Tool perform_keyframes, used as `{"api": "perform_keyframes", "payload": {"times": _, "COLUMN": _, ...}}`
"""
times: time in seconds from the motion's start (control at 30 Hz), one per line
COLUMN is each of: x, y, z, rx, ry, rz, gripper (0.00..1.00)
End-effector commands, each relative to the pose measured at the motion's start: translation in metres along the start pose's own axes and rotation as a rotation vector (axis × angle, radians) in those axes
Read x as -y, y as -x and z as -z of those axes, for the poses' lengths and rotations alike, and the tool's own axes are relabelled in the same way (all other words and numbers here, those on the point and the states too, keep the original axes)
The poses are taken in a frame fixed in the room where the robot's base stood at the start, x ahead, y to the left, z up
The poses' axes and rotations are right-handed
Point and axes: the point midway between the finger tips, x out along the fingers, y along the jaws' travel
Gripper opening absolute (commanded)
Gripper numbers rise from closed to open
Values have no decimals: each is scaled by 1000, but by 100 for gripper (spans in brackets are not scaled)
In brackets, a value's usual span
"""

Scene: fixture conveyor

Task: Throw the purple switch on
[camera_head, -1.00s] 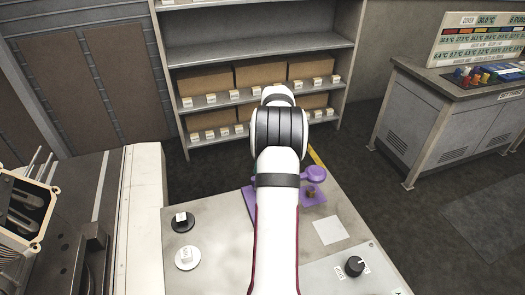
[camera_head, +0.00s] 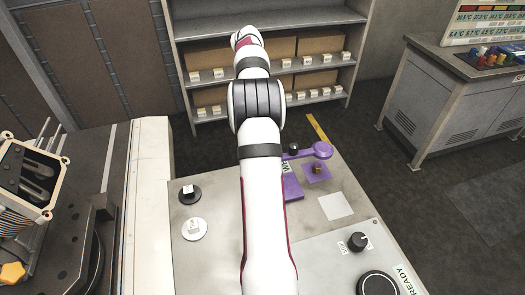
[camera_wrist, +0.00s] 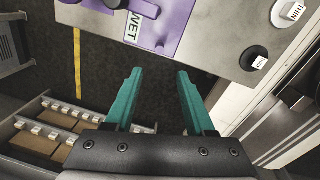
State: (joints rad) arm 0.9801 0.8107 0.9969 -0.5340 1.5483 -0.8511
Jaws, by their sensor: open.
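Purple parts stand at the far end of the grey table (camera_head: 232,224). A purple plate (camera_head: 291,187) with a white label is partly hidden behind my arm. Beside it are a black knob (camera_head: 294,149), a purple arm with a round end (camera_head: 322,150), and a purple square (camera_head: 316,173) bearing a small brown piece. I cannot tell which position the switch is in. In the wrist view the purple plate (camera_wrist: 172,30) and its label lie beyond the fingertips. My gripper (camera_wrist: 158,72) is open and empty, apart from the plate; it is hidden in the head view.
A black disc (camera_head: 187,195) and a white disc (camera_head: 194,229) carry small white blocks at the table's left. A grey panel with a black dial (camera_head: 357,241) is at front right. Shelves (camera_head: 306,79) with boxes stand behind. A white square (camera_head: 336,206) lies flat.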

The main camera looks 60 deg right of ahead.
Motion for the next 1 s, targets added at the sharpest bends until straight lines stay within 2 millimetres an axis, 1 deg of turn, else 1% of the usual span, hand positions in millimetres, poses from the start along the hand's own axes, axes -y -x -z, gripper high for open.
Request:
{"api": "perform_keyframes", "payload": {"times": 0.07, "x": 0, "y": -7, "z": 0, "rx": 7, "ry": -26, "rz": -7, "gripper": 55}}
{"api": "perform_keyframes", "payload": {"times": 0.17, "x": 1, "y": -29, "z": 0, "rx": 7, "ry": -27, "rz": -4, "gripper": 55}}
{"api": "perform_keyframes", "payload": {"times": 0.3, "x": 1, "y": -72, "z": -1, "rx": 8, "ry": -24, "rz": -3, "gripper": 55}}
{"api": "perform_keyframes", "payload": {"times": 0.4, "x": 0, "y": -99, "z": 0, "rx": 6, "ry": -24, "rz": -3, "gripper": 55}}
{"api": "perform_keyframes", "payload": {"times": 0.5, "x": 0, "y": -122, "z": 0, "rx": 5, "ry": -24, "rz": -3, "gripper": 55}}
{"api": "perform_keyframes", "payload": {"times": 0.6, "x": 0, "y": -139, "z": 0, "rx": 4, "ry": -24, "rz": -3, "gripper": 55}}
{"api": "perform_keyframes", "payload": {"times": 0.7, "x": 0, "y": -150, "z": 0, "rx": 2, "ry": -24, "rz": -3, "gripper": 55}}
{"api": "perform_keyframes", "payload": {"times": 0.8, "x": 0, "y": -156, "z": 0, "rx": 2, "ry": -25, "rz": -3, "gripper": 55}}
{"api": "perform_keyframes", "payload": {"times": 1.0, "x": 0, "y": -157, "z": 0, "rx": 1, "ry": -24, "rz": -4, "gripper": 55}}
